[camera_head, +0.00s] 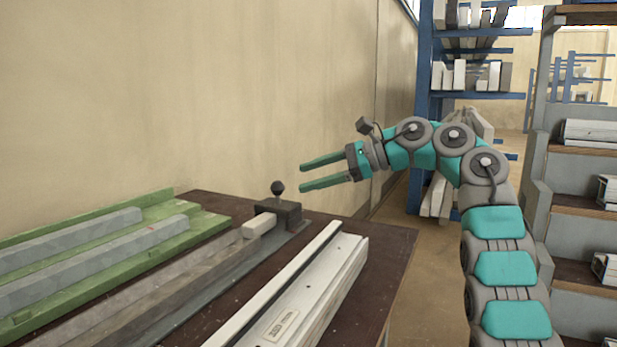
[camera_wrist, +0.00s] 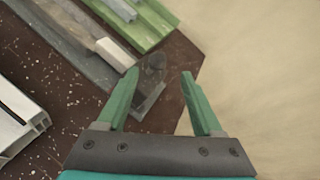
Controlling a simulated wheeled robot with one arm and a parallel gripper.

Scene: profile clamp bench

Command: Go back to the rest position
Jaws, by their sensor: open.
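My gripper (camera_head: 303,176) is open and empty, raised above the far right part of the bench (camera_head: 397,240). In the wrist view, my gripper (camera_wrist: 160,76) has its two green fingers spread apart. The clamp (camera_head: 280,212), a dark block with a black ball knob (camera_head: 278,187), stands below and left of the fingers. In the wrist view the clamp (camera_wrist: 152,72) shows blurred between and beyond the fingers. A light profile (camera_head: 258,225) lies with its end at the clamp block. I cannot tell how tightly it is held.
A green tray (camera_head: 205,229) with grey profiles (camera_head: 120,252) lies at the left. A white rail (camera_head: 310,285) lies along the right of the bench. A beige wall (camera_head: 200,90) stands behind. Blue racks (camera_head: 424,60) and a shelf unit (camera_head: 585,200) stand at the right.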

